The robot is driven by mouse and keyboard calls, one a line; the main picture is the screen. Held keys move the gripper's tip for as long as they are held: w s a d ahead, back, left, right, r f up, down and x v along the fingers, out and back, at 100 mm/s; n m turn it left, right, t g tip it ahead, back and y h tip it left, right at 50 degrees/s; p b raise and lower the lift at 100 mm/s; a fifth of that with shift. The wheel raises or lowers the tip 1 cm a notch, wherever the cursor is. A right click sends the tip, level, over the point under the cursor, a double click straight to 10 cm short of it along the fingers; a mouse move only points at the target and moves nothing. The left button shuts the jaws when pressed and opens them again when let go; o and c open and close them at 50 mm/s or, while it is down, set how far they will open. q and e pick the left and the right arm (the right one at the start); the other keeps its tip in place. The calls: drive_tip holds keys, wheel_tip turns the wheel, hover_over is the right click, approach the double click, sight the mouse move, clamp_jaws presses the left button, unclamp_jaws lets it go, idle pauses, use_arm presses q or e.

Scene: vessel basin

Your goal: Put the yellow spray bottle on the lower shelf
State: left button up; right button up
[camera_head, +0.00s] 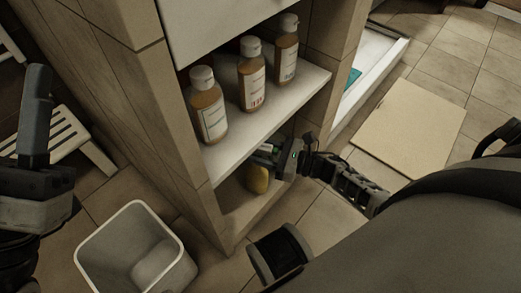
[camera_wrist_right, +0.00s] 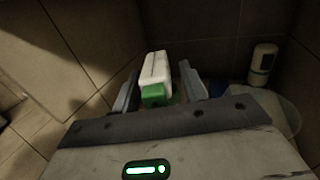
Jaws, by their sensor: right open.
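The yellow spray bottle (camera_head: 257,179) stands in the lower compartment of the shelf unit, above the lower shelf (camera_head: 240,218); its top is hidden by my right gripper. In the right wrist view, its white and green spray head (camera_wrist_right: 155,75) lies between the open fingers of my right gripper (camera_wrist_right: 160,90). I cannot tell whether either finger touches it. In the head view my right gripper (camera_head: 278,158) reaches into the lower compartment beneath the upper shelf. My left gripper (camera_head: 36,115) is at the far left, away from the bottle; its jaw gap does not show.
Several amber bottles (camera_head: 252,82) with white caps stand on the upper shelf (camera_head: 285,105), just above my right gripper. A white bin (camera_head: 92,262) stands on the floor at left front, beside a slatted stool (camera_head: 62,135). A beige mat (camera_head: 410,125) lies at right.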

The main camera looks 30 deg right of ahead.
drive_tip(key=shift+s+d+r, duration=0.1)
drive_tip(key=shift+s+d, duration=0.1)
use_arm(q)
drive_tip(key=f+n+y, duration=0.1)
drive_tip(key=n, duration=0.1)
drive_tip(key=w+f+n+y+p, duration=0.1)
drive_tip(key=y, duration=0.1)
drive_tip(key=shift+w+a+n, duration=0.15)
drive_tip(key=shift+a+n, duration=0.05)
drive_tip(key=shift+n, duration=0.2)
use_arm(e)
drive_tip(key=v, duration=1.1)
drive_tip(key=shift+s, duration=0.2)
use_arm(q)
drive_tip(key=shift+d, duration=0.1)
use_arm(e)
drive_tip(key=shift+d, duration=0.15)
